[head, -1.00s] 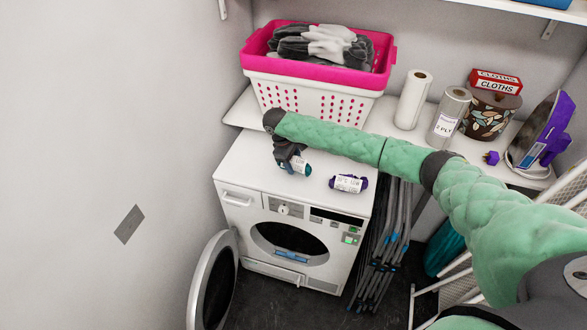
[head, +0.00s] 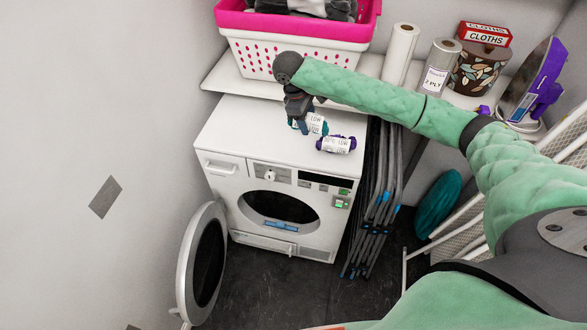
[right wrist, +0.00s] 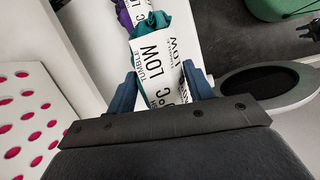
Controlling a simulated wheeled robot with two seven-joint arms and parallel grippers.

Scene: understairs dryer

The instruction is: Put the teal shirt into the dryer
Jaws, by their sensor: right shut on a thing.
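The teal shirt (head: 316,124) is a small rolled bundle with a white label reading LOW. My right gripper (head: 299,120) is shut on it, over the dryer's white top. In the right wrist view the labelled roll (right wrist: 154,50) sits between the two blue fingers of the gripper (right wrist: 160,78), with teal cloth at its far end. The dryer (head: 228,172) has its round door (head: 205,263) swung open to the left. The drum opening (head: 280,207) in its front is dark. My left gripper is out of view.
A purple labelled roll (head: 337,144) lies on the dryer top close to the shirt. A pink and white basket (head: 300,55) stands on the shelf behind. Folded grey racks (head: 374,210) lean right of the dryer. The floor (head: 262,285) before it is clear.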

